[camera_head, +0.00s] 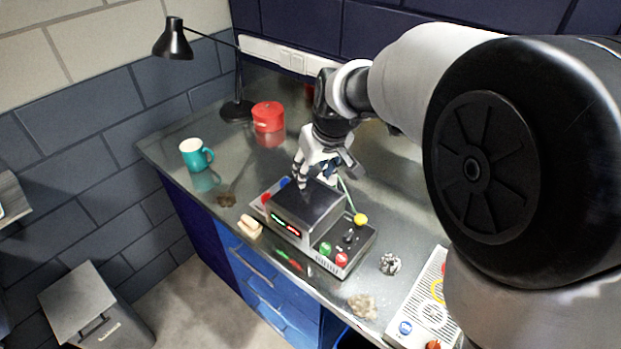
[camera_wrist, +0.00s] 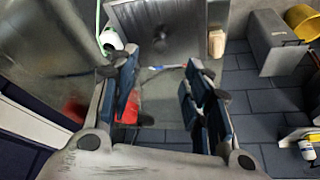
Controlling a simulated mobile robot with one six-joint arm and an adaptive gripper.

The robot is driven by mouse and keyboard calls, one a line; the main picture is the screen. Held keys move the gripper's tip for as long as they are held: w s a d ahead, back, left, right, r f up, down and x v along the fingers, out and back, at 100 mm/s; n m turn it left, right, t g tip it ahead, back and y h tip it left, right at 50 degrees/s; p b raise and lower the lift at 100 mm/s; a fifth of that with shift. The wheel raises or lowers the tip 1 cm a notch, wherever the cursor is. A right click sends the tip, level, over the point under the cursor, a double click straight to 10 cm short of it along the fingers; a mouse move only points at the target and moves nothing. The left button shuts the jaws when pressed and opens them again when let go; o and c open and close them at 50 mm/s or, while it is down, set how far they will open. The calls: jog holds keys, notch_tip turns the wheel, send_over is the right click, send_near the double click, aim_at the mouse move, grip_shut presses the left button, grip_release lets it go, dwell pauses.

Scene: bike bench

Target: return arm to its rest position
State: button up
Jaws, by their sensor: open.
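My arm is bent over the workbench (camera_head: 390,180), its large dark joint filling the right of the head view. My gripper (camera_head: 325,172) hangs just behind and above a dark box-shaped device (camera_head: 308,205) with coloured buttons and a small lit display. Whether it touches the device cannot be told. In the wrist view my gripper (camera_wrist: 163,75) has its two fingers spread with nothing held between them. The device's dark top (camera_wrist: 155,25) shows beyond the fingertips.
A teal mug (camera_head: 194,154), red pot (camera_head: 268,117) and black lamp (camera_head: 237,110) stand at the back left. A beige block (camera_head: 250,226) lies near the front edge. A button panel (camera_head: 422,298) is at right. A grey bin (camera_head: 95,305) stands on the floor.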

jog(key=s+d+r+m, duration=0.1)
jog(key=s+d+r, duration=0.2)
jog(key=s, duration=0.2)
jog(key=s+d+r+m+h, duration=0.1)
jog(key=s+d+r, duration=0.1)
jog(key=s+d, duration=0.3)
jog(key=s+d+r+m, duration=0.1)
jog(key=s+d+r, duration=0.15)
jog(key=s, duration=0.35)
jog(key=s+d+f+m, duration=0.1)
jog(key=s+d, duration=0.1)
jog(key=s, duration=0.5)
jog(key=s+d+f+m+h, duration=0.1)
jog(key=s+d+f, duration=0.1)
jog(key=s, duration=0.4)
jog(key=shift+s, duration=0.4)
jog(key=shift+d, duration=0.1)
jog(key=shift+c, duration=0.5)
